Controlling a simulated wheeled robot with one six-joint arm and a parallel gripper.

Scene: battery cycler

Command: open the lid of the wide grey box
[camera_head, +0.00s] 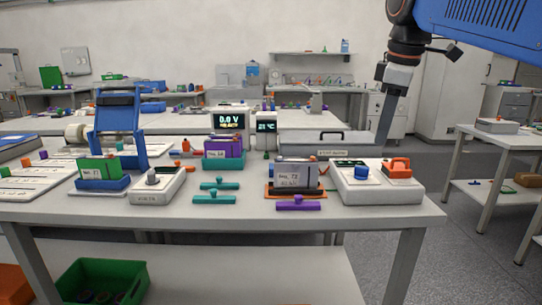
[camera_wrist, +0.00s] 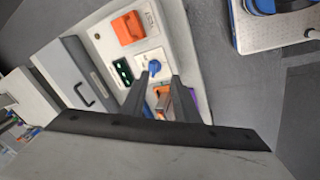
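The wide grey box (camera_head: 312,139) stands at the back of the near table, with a dark handle and a label on its front. Its lid looks shut. In the wrist view the box (camera_wrist: 68,72) is at the left, with its black handle showing. My gripper (camera_head: 382,138) points down near the right end of the box in the head view. In the wrist view its two dark fingers (camera_wrist: 160,78) are apart with nothing held between them. I cannot tell whether the fingers touch the box.
A white panel with a blue knob (camera_head: 362,172) and an orange switch (camera_head: 397,167) stands right of the box front. A grey block (camera_head: 294,174) on an orange base stands before the box. A display unit (camera_head: 230,121) is to its left. The right front table corner is clear.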

